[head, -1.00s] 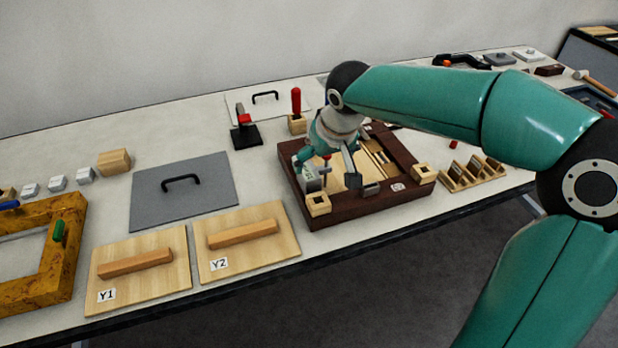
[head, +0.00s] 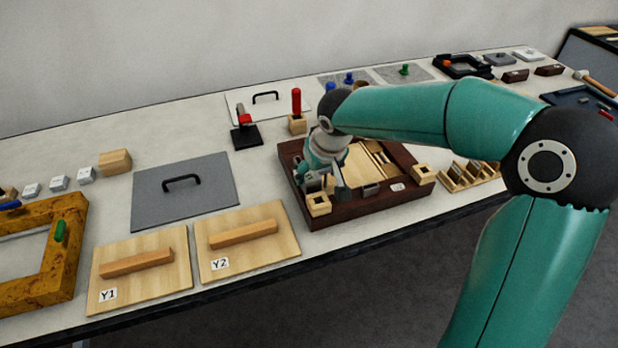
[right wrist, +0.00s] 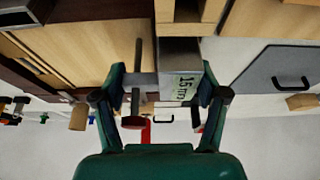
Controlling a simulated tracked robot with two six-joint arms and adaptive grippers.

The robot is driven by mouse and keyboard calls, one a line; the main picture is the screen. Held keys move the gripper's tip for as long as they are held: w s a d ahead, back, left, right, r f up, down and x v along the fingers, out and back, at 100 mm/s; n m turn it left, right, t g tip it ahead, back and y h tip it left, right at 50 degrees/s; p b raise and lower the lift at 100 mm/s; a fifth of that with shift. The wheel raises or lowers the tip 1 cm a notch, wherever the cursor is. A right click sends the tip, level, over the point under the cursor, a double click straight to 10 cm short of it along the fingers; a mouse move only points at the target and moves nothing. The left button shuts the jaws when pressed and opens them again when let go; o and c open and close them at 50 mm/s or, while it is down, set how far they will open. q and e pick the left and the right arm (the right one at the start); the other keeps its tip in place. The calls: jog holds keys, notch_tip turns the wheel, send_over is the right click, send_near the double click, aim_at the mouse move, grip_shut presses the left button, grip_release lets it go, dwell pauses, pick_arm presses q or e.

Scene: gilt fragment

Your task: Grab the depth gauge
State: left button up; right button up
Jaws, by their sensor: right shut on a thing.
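The depth gauge (right wrist: 136,80) shows in the right wrist view as a grey crosspiece with a thin rod and a dark red knob. A grey block (right wrist: 180,62) with a label reading about "15 mm" is beside it; I cannot tell whether the two are joined. My right gripper (right wrist: 160,88) is shut, one finger at the crosspiece and the other at the labelled block. In the head view my right gripper (head: 320,182) is low over the left part of the dark wooden tray (head: 370,208), and its wrist hides much of the gauge. My left gripper is not in view.
A light wooden socket block (head: 318,205) is at the tray's front left corner, close to the gripper. Boards Y2 (head: 275,249) and Y1 (head: 170,287) and a grey handled plate (head: 215,205) lie left. A red-handled tool (head: 296,102) stands behind.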

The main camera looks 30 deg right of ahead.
jog(key=c, duration=0.3)
jog(key=shift+r, duration=0.1)
jog(key=shift+c, duration=0.2)
jog(key=shift+r, duration=0.1)
